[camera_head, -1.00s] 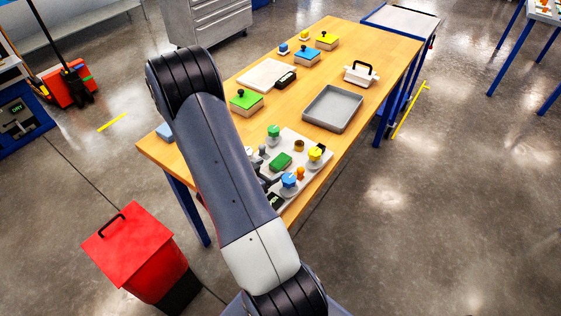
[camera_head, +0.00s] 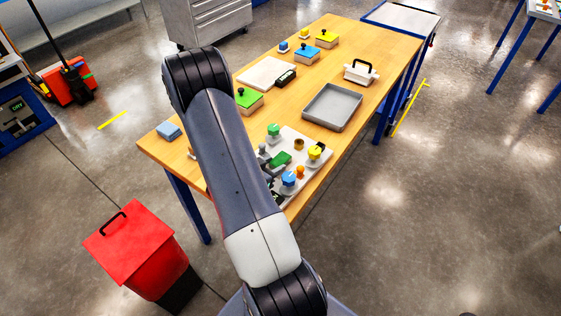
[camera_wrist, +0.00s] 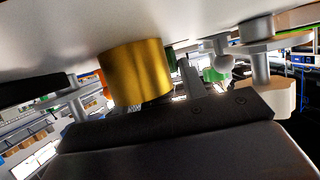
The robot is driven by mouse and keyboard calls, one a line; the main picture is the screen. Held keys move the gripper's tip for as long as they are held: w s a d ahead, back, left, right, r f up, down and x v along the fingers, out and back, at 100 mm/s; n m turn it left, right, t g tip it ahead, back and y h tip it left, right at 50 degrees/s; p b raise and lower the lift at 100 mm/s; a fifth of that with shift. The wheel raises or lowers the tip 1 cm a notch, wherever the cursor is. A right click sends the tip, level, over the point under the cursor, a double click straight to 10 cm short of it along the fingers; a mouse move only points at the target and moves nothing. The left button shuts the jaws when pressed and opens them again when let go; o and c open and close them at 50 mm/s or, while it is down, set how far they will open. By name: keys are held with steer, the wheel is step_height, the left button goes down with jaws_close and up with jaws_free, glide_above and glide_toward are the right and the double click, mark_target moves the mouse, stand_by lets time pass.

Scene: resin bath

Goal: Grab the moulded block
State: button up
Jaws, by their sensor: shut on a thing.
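The moulded block, a small green block (camera_head: 281,159), is at the middle of the pale fixture plate (camera_head: 318,171) on the wooden bench. My gripper (camera_head: 273,161) is at the block's left side in the head view, partly hidden by my arm, and is shut on it. In the wrist view the plate is tilted across the top, and only a sliver of green shows behind a brass cylinder (camera_wrist: 136,72). The jaws' contact is mostly hidden there. I cannot tell whether the block is clear of the plate.
Close around the block stand a green knob (camera_head: 274,130), a yellow knob (camera_head: 315,152), a blue knob (camera_head: 289,179) and a small orange piece (camera_head: 300,171). An empty grey tray (camera_head: 333,107) lies behind. A red bin (camera_head: 137,246) stands on the floor at left.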

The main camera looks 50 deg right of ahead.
steer(key=shift+c, duration=1)
